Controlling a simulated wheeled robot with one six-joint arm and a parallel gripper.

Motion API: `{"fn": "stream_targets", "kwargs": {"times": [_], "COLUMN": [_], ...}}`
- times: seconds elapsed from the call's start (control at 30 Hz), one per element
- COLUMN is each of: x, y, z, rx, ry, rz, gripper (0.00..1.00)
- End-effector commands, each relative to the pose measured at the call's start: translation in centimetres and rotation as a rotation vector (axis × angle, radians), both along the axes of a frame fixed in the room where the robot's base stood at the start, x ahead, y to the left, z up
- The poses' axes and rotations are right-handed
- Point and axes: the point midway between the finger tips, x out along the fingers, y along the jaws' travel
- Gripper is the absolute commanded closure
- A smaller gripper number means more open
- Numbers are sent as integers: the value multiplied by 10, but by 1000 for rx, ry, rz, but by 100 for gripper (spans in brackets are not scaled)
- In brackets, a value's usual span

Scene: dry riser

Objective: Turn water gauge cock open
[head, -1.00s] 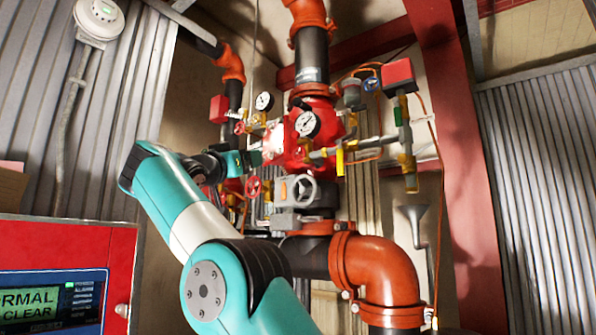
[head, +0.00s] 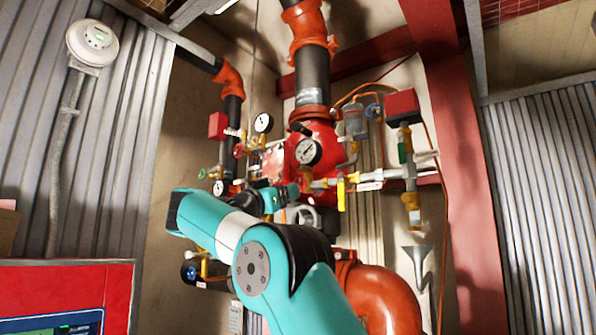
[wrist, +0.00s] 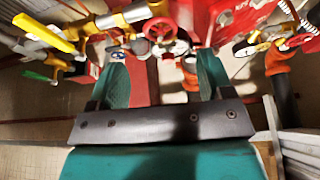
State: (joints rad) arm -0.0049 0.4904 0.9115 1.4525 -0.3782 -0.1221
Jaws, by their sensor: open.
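My gripper (head: 290,191) is in front of the valve's lower left side. In the wrist view my gripper (wrist: 163,80) is open and empty, its teal fingers apart. A red handwheel (wrist: 160,28) shows beyond the gap between them, partly blurred.
A yellow lever (head: 341,195) is on the pipe right of the valve. A red box (head: 402,106) and a grey funnel (head: 418,255) are farther right. A large orange pipe elbow (head: 375,295) is below. A red panel (head: 75,285) stands at lower left.

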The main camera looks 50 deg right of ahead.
Motion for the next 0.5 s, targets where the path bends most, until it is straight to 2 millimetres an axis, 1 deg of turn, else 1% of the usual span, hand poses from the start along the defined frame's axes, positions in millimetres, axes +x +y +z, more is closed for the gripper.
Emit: {"fn": "stream_targets", "kwargs": {"times": [0.03,0.5], "x": [1,3], "y": [-5,-48], "z": [11,28], "rx": [-1,1], "ry": [4,5], "rz": [-3,-2], "gripper": [26,26]}}
